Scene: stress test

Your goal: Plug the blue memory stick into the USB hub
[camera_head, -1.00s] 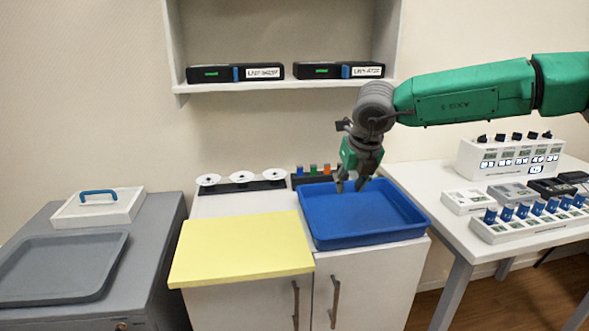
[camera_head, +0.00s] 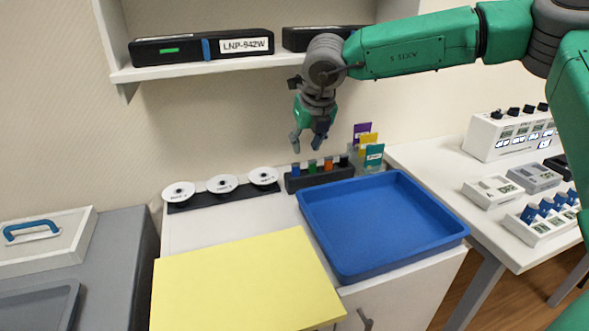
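A small blue stick (camera_head: 296,169) stands upright at the left end of a black holder (camera_head: 318,178). Green, orange and black sticks stand beside it in the same holder. My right gripper (camera_head: 307,145) hangs just above the holder, fingers pointing down. Its fingers are apart, with nothing seen between them, and it appears clear of the sticks. I cannot tell for certain which thing is the USB hub. My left gripper is not in view.
An empty blue tray (camera_head: 446,229) lies in front of the holder, beside a yellow board (camera_head: 240,285). White discs on a black strip (camera_head: 222,195) are to the left. Coloured cards (camera_head: 372,153) stand right of the holder. A shelf (camera_head: 190,65) with black boxes hangs above.

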